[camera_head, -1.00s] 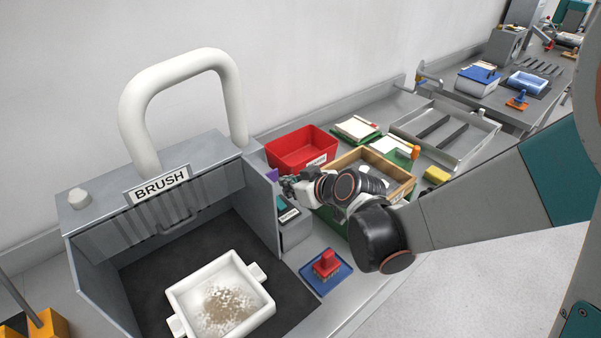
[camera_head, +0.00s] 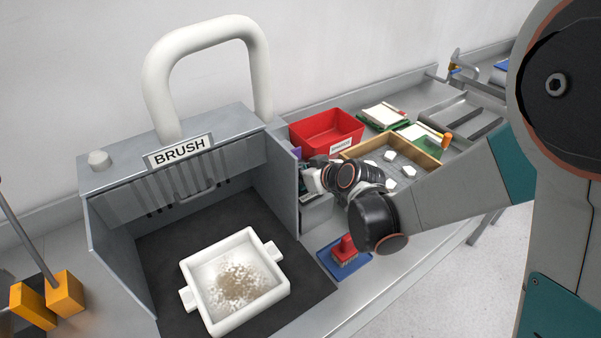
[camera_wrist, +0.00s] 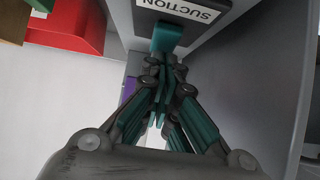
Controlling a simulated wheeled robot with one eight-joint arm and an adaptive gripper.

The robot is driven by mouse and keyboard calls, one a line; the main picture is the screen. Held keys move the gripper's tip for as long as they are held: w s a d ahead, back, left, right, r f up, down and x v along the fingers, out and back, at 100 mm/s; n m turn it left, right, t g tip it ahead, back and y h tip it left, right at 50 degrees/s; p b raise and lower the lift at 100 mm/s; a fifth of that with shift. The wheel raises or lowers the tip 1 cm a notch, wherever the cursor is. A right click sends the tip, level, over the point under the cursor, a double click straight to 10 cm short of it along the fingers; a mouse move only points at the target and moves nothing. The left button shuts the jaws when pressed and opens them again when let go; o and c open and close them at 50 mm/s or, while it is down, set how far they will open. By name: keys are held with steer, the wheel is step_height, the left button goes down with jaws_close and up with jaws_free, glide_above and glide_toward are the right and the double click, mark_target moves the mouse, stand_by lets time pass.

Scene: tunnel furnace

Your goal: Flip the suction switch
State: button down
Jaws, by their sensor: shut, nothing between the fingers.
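In the head view, my gripper (camera_head: 305,180) is beside the right wall of the brush enclosure, above the grey suction box (camera_head: 317,215). My gripper and wrist hide the lever there.
The brush enclosure (camera_head: 180,152) holds a white dish (camera_head: 192,272) of grains. A red bin (camera_head: 325,130) stands behind my gripper, with a wooden tray (camera_head: 430,162) to its right. A red brush on a blue mat (camera_head: 330,258) lies in front.

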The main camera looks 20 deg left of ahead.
steer(key=shift+w+a+f+g+h+p, duration=0.2)
steer(key=shift+a+g+h+p, duration=0.25)
steer(key=shift+g+h+p, duration=0.4)
steer(key=shift+w+g+h, duration=0.15)
steer(key=shift+g+h, duration=0.1)
steer(key=shift+w+a+f, duration=0.1)
steer(key=shift+a+f, duration=0.05)
steer(key=shift+f, duration=0.1)
